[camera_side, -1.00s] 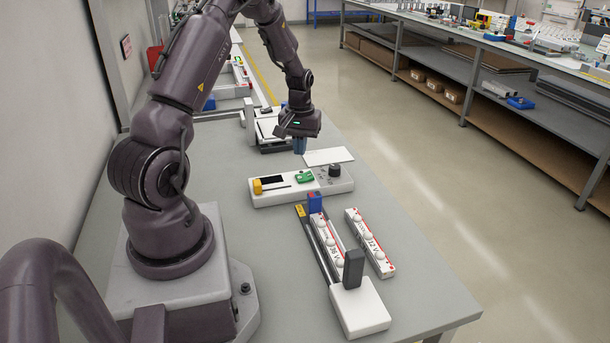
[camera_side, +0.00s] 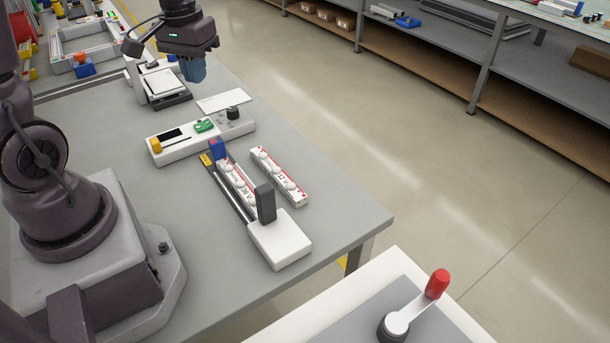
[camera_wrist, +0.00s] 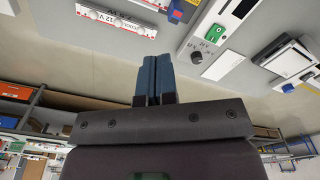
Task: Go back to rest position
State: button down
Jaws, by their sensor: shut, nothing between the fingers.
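My gripper (camera_side: 193,70) hangs above the far part of the grey table in the side view, with its blue fingers pointing down. In the wrist view the blue fingers (camera_wrist: 153,80) are together with nothing between them. Below and near the gripper in the side view are a white card (camera_side: 224,101) on the table and a white device with a dark base (camera_side: 163,87). The gripper appears apart from both.
A white control box (camera_side: 200,134) has a green switch, a black knob and a yellow part. Nearer are a white LED bar (camera_side: 278,174) and a slide fixture (camera_side: 280,238) with a dark upright block. A red-handled crank (camera_side: 437,284) stands at the lower right. The table's right front is bare.

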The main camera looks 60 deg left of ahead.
jog(key=s+d+r+m+t, duration=0.2)
jog(key=s+d+r+m, duration=0.1)
jog(key=d+r, duration=0.2)
jog(key=s+d+r+m+t, duration=0.3)
jog(key=d+r, duration=0.2)
jog(key=d, duration=0.5)
jog(key=shift+s+d+r+m, duration=0.2)
jog(key=shift+s+m, duration=0.1)
jog(key=shift+s, duration=0.1)
